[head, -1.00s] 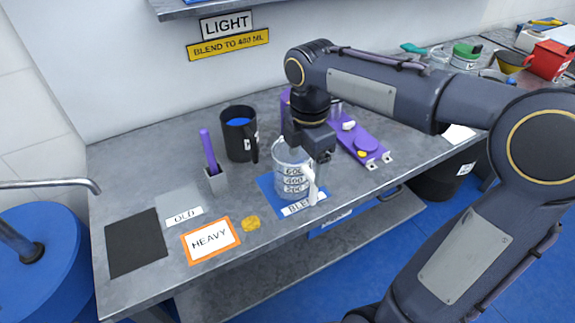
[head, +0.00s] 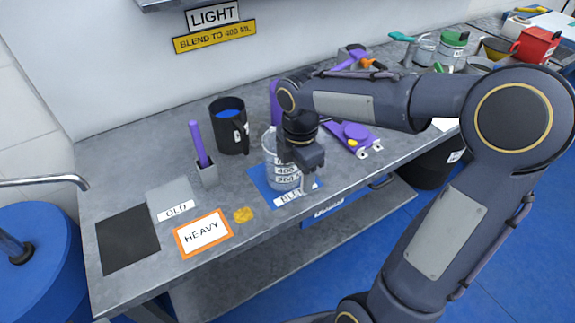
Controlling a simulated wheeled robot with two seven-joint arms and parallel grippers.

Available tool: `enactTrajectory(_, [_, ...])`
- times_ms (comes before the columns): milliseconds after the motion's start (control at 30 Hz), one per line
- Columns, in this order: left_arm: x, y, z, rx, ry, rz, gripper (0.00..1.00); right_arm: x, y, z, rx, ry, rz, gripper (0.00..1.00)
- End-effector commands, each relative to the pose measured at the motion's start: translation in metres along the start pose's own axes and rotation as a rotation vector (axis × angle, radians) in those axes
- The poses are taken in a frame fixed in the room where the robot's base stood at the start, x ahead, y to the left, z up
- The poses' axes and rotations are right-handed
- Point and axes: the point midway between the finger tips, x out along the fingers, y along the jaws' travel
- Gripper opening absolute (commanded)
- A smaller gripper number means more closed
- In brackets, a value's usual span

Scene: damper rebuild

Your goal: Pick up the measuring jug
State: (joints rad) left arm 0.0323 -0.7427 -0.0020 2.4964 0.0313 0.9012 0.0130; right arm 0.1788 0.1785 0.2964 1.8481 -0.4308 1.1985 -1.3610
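The measuring jug (head: 281,177) is a clear cup with dark printed marks. It stands upright on the blue mat (head: 261,181) labelled with a partly hidden word. My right gripper (head: 307,169) points down at the jug's right side, where its handle is. The gripper body covers part of the jug's rim and most of the handle. Whether the fingers touch or close on the handle is hidden. My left gripper is not in view.
A black jug with blue contents (head: 229,126) and a purple-handled tool in a grey holder (head: 207,174) stand left of the measuring jug. A purple plate with fittings (head: 354,137) lies to the right. A HEAVY card (head: 203,233) and an orange-yellow piece (head: 243,215) lie in front.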

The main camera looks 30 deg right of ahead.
Motion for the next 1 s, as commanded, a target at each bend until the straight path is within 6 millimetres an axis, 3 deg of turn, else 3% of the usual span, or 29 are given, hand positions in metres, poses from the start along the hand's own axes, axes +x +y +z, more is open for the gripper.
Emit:
enactTrajectory(33, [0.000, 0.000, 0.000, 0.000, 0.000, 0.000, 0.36, 0.000, 0.000, 0.000, 0.000, 0.000, 0.000, 0.53])
enactTrajectory(200, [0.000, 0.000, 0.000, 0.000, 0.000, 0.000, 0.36, 0.000, 0.000, 0.000, 0.000, 0.000, 0.000, 0.31])
enactTrajectory(567, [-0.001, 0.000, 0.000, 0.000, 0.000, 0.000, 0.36, -0.006, 0.001, 0.000, 0.000, 0.000, 0.003, 0.31])
enactTrajectory(767, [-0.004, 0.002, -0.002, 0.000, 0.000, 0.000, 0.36, -0.031, 0.001, 0.000, 0.001, -0.001, 0.005, 0.31])
enactTrajectory(1000, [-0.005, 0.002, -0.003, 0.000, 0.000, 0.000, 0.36, -0.081, -0.024, -0.033, -0.005, 0.000, 0.009, 0.31])
